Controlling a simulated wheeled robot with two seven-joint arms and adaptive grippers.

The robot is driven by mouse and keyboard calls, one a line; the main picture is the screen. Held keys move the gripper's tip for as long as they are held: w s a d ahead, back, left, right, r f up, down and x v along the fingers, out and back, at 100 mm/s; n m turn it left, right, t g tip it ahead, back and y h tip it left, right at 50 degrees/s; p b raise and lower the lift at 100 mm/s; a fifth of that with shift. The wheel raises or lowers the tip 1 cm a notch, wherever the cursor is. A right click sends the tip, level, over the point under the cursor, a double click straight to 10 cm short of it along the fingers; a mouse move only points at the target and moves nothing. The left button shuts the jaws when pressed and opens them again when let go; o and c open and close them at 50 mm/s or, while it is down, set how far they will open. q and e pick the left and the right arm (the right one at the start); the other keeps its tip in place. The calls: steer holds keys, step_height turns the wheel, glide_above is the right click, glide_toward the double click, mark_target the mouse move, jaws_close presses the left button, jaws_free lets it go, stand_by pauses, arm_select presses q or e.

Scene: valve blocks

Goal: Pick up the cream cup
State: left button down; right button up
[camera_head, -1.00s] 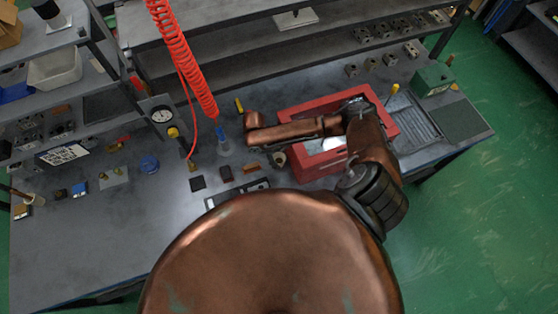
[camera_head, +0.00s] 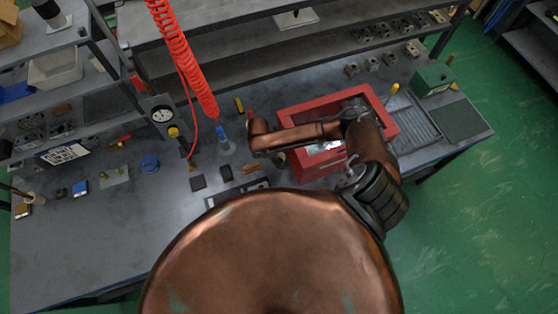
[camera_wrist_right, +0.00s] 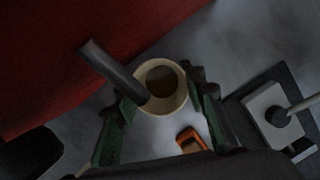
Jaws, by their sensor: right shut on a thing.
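The cream cup (camera_wrist_right: 144,72) shows in the right wrist view as a round pale rim around a brown interior. My right gripper (camera_wrist_right: 163,98) has a green-sided finger on each side of it and is shut on it. A dark bar (camera_wrist_right: 112,68) crosses the cup's left rim; I cannot tell what it belongs to. In the head view my right forearm covers most of the gripper, and the cup is hard to make out there. I cannot tell whether the cup touches the table. My left gripper is not in view.
A red open box (camera_head: 312,165) stands close to the right gripper; its red wall (camera_wrist_right: 60,50) fills the upper left of the wrist view. An orange block (camera_wrist_right: 190,139) lies near the cup. A blue-topped bottle (camera_head: 222,133) and red coiled hose (camera_head: 180,50) are to the left.

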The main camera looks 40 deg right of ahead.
steer(key=c, duration=0.6)
steer(key=shift+o, duration=0.2)
